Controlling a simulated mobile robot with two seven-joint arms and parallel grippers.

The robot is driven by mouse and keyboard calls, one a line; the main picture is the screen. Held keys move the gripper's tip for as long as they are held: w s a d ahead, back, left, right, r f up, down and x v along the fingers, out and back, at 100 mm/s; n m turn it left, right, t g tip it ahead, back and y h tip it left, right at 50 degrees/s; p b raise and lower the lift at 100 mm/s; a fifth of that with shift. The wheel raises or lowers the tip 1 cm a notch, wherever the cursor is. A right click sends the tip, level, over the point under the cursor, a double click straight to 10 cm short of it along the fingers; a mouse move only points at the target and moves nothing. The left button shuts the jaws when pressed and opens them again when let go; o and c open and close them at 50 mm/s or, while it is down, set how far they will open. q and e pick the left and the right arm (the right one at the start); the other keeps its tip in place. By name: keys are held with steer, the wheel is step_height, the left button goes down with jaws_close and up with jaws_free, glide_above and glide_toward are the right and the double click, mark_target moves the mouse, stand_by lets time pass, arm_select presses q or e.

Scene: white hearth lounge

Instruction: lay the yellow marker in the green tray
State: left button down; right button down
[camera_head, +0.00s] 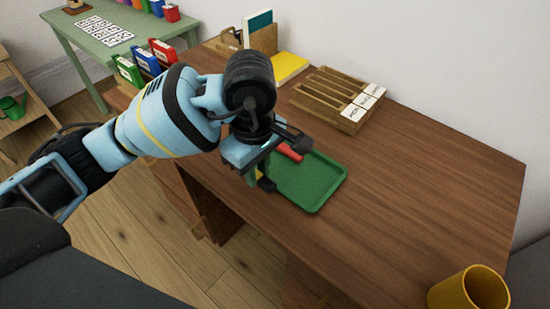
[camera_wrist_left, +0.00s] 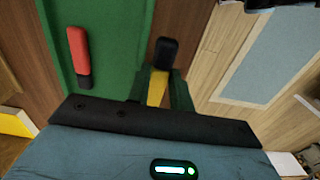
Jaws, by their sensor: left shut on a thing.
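The yellow marker (camera_wrist_left: 156,88) has a black cap and is held between the fingers of my left gripper (camera_head: 262,178) in the left wrist view. The gripper is shut on it. In the head view the gripper is at the left edge of the green tray (camera_head: 322,188), and the marker is mostly hidden. In the wrist view the tray (camera_wrist_left: 112,30) lies left of the marker, whose cap shows near the tray's rim. A red marker (camera_head: 290,152) lies in the tray; it also shows in the wrist view (camera_wrist_left: 77,50). My right gripper is not in view.
The tray is on a brown desk (camera_head: 420,190). A wooden rack with cards (camera_head: 335,97) and a yellow book (camera_head: 290,67) are behind it. A yellow cup (camera_head: 468,290) is at the near right. Coloured binders (camera_head: 146,60) stand at the left. The desk right of the tray is clear.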

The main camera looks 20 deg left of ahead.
arm_select(q)
glide_above(275, 170)
steer(key=shift+s+a+f, duration=0.1)
steer(key=shift+s+f, duration=0.15)
steer(key=shift+s, duration=0.2)
steer(key=shift+w, duration=0.1)
steer(key=shift+w, duration=0.3)
steer(key=shift+f, duration=1.8)
steer(key=shift+f, duration=0.1)
steer(key=c, duration=1.5)
jaws_free()
